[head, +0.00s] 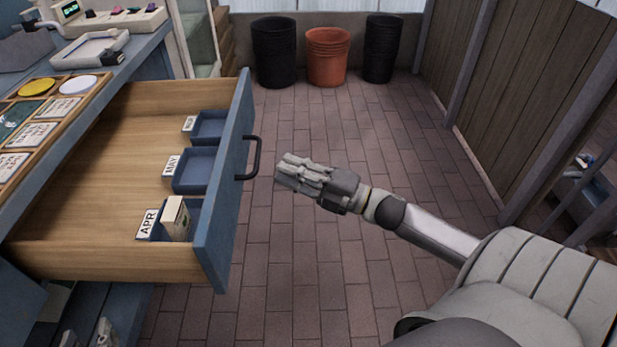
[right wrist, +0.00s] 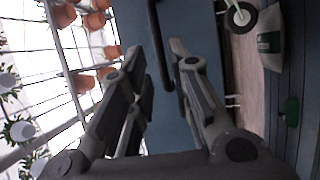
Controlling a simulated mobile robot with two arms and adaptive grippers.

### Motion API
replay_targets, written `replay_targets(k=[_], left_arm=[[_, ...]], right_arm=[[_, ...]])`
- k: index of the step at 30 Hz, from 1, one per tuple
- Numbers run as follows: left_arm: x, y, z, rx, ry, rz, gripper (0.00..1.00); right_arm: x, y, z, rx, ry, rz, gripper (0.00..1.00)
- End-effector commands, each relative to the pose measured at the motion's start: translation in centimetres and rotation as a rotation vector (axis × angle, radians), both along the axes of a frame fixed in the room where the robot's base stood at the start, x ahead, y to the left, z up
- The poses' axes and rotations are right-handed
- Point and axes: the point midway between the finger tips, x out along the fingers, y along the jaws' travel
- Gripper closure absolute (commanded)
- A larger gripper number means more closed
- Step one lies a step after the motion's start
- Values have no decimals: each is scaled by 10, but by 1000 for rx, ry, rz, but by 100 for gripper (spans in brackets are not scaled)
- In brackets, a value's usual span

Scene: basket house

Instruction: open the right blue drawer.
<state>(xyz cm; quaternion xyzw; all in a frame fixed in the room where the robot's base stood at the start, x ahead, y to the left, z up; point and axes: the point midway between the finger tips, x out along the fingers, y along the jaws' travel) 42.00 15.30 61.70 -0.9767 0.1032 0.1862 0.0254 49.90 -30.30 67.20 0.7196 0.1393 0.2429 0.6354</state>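The blue drawer (head: 232,180) stands pulled far out of the blue counter at the left, with its wooden inside showing. Its dark bar handle (head: 256,158) is on the front panel, facing right. My right gripper (head: 281,170) is just right of the handle, with a small gap between them in the head view. In the right wrist view the gripper (right wrist: 159,50) has its fingers apart, with the dark handle (right wrist: 153,30) and blue drawer front (right wrist: 200,20) ahead of it. Nothing is held. My left gripper is not in view.
Small blue boxes labelled APR (head: 148,224), MAY (head: 190,172) and NOV-like text sit in the drawer. The countertop holds a wooden tray (head: 62,106). Black and orange pots (head: 327,58) stand at the back. The brick floor right of the drawer is clear; a wooden wall (head: 520,90) bounds it.

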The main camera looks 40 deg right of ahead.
Motion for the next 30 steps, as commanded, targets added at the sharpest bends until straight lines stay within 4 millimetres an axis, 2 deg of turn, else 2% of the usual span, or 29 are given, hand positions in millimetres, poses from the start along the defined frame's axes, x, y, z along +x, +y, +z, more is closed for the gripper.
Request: replay_targets(k=[6,11,30], left_arm=[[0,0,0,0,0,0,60],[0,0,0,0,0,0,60],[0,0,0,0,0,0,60]], right_arm=[[-23,-14,-6,1,3,-1,81],[-32,-19,-7,0,2,-1,81],[-34,-20,-7,0,0,0,81]])
